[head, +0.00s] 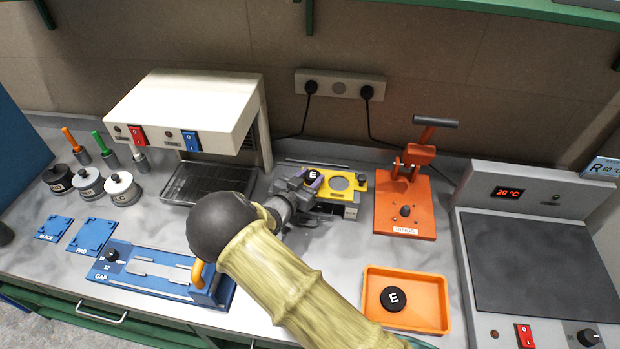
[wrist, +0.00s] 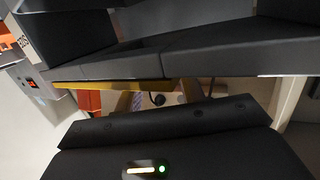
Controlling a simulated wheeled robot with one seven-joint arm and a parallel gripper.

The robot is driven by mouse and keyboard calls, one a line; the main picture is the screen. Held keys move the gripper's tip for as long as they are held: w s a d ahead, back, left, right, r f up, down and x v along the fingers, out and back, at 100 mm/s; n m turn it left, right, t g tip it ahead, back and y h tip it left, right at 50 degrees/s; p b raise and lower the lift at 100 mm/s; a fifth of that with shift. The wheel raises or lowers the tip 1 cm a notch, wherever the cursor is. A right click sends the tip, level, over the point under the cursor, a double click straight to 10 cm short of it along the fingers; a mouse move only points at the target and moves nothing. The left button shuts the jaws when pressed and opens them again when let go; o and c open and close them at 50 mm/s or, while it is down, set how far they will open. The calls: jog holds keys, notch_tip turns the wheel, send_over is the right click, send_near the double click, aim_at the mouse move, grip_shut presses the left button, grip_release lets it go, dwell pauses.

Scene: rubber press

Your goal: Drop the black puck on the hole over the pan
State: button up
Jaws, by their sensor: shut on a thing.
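A round grey opening or disc (head: 339,183) shows in the plate, just right of the puck. I cannot tell whether the puck touches the plate. The pan under it is hidden or too small to make out. In the wrist view the dark jaws fill much of the picture and a yellow edge (wrist: 110,86) shows beyond them; the puck is not visible there.
An orange lever press (head: 405,205) stands right of the yellow plate, a white-hooded unit (head: 190,100) to the left. A hotplate (head: 540,258) is far right, a blue gauge (head: 150,275) front left.

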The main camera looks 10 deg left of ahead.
jog(key=shift+w, duration=0.1)
dwell(0.3)
jog(key=o, duration=0.7)
jog(key=shift+c, duration=0.2)
jog(key=o, duration=0.4)
jog(key=shift+s, duration=0.2)
jog(key=shift+c, duration=0.2)
jog(key=shift+w+d+r+p, duration=0.1)
jog(key=shift+r+p, duration=0.9)
jog(key=shift+r, duration=0.7)
jog(key=shift+w+r+p, duration=0.1)
jog(key=shift+r+p, duration=0.9)
jog(key=shift+r, duration=0.7)
jog(key=shift+s+r, duration=0.15)
